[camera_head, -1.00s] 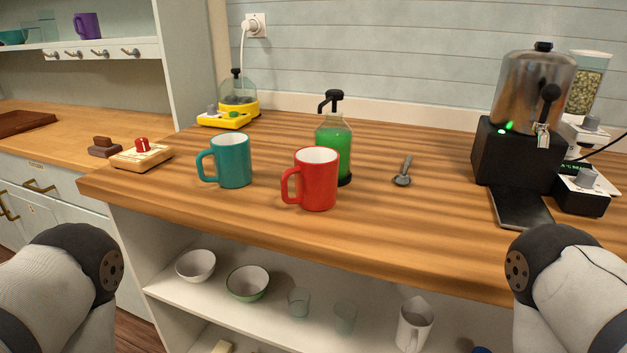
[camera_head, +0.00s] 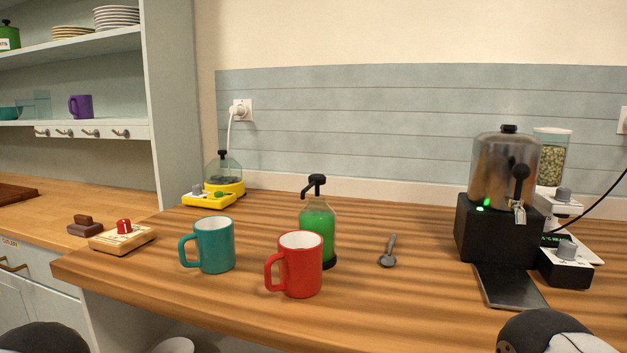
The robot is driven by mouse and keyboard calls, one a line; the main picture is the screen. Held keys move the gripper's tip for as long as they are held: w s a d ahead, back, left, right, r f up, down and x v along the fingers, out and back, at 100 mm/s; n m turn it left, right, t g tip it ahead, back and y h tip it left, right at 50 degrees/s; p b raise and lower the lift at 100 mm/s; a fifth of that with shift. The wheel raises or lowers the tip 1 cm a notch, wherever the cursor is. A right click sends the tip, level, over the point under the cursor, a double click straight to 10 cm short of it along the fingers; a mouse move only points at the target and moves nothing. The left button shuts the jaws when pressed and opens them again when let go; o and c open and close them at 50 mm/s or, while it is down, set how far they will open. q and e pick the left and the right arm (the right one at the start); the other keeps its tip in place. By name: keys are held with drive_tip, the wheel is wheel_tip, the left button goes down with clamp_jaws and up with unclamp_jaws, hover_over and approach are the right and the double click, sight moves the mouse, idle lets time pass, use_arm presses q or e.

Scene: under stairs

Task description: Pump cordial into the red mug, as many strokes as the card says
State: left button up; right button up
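The red mug (camera_head: 298,268) stands upright on the wooden counter, its handle to the left. The pump bottle (camera_head: 316,228) of green cordial stands just behind it, partly hidden by the mug; its black pump head (camera_head: 314,184) is up, with the spout pointing left. No card with a stroke number can be made out. Only dark and pale rounded parts of my arms show at the bottom edge; neither gripper is in the picture.
A teal mug (camera_head: 214,246) stands left of the red one. A spoon (camera_head: 388,252) lies to the right. A metal urn (camera_head: 504,172) on a black base stands farther right. A cream box with a red knob (camera_head: 123,238) and a yellow appliance (camera_head: 222,188) are at left.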

clamp_jaws()
idle(1.4)
